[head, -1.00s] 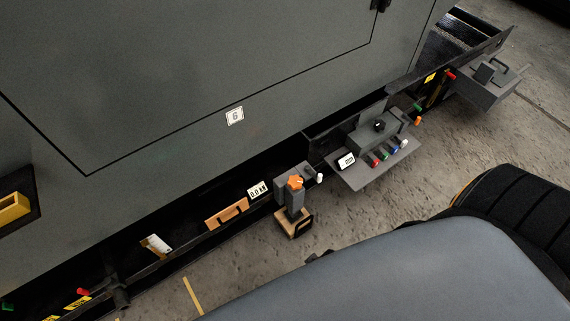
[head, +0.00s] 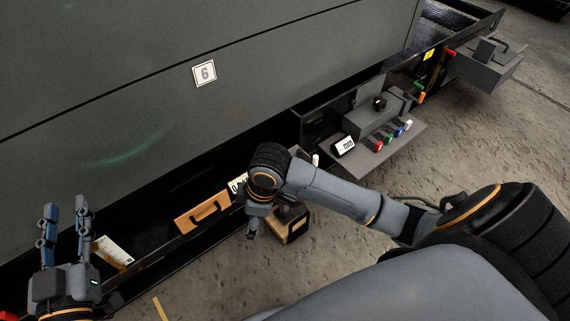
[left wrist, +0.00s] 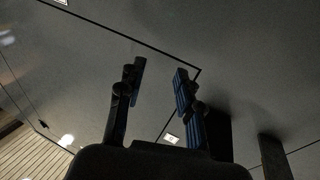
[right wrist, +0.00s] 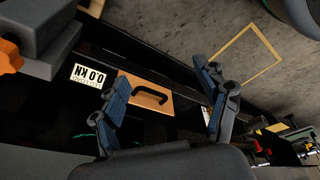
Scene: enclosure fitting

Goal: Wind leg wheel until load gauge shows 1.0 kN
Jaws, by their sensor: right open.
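The orange leg wheel (right wrist: 8,58) shows at the left edge of the right wrist view, on a grey leg housing (right wrist: 45,35); in the head view my right arm hides it. The load gauge (right wrist: 90,76) appears upside down in the right wrist view and reads 0.0 kN. In the head view the gauge (head: 238,186) is partly covered. My right gripper (right wrist: 162,82) is open and empty, beside the wheel and not touching it. My left gripper (head: 67,208) is open and empty in front of the grey enclosure wall (head: 130,110), far left of the leg.
A tan plate with a black handle (head: 203,212) is left of the gauge. The leg's foot (head: 294,226) has a wooden block. A shelf (head: 385,150) with coloured knobs and a display stands to the right. Concrete floor (head: 330,270) is open in front.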

